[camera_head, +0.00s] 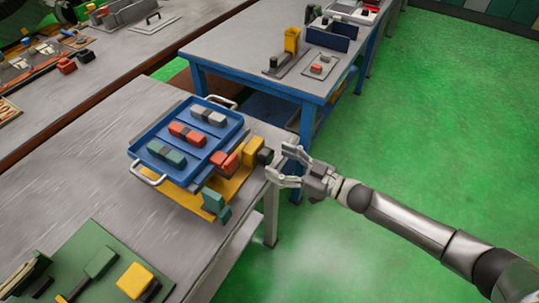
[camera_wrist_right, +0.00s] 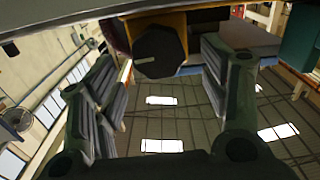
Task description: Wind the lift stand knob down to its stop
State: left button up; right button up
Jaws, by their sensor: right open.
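The lift stand (camera_head: 232,187) is yellow and sits at the right edge of the grey bench, under a blue tray. Its dark knob (camera_head: 265,156) sticks out to the right from a yellow block (camera_head: 253,149). In the right wrist view the knob (camera_wrist_right: 158,52) is a black, many-sided disc with a pale mark at its left, in front of a yellow part. My right gripper (camera_head: 281,163) is open just right of the knob. In the wrist view its fingers stand on either side of the knob, with gaps visible. My left gripper is not in view.
The blue tray (camera_head: 139,142) has silver handles and holds grey, red and green blocks. Red and green parts (camera_head: 217,204) sit beside the stand. A green mat (camera_head: 93,232) lies at the front. A blue-framed table (camera_head: 240,62) stands behind; open green floor lies to the right.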

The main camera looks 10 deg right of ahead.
aim_at(269, 159)
jog(key=shift+x, duration=1.6)
jog(key=c, duration=1)
jog(key=shift+f, duration=0.1)
jog(key=n, duration=0.3)
jog(key=shift+n+b, duration=0.8)
jog(key=shift+n, duration=1.1)
jog(key=shift+s, duration=0.1)
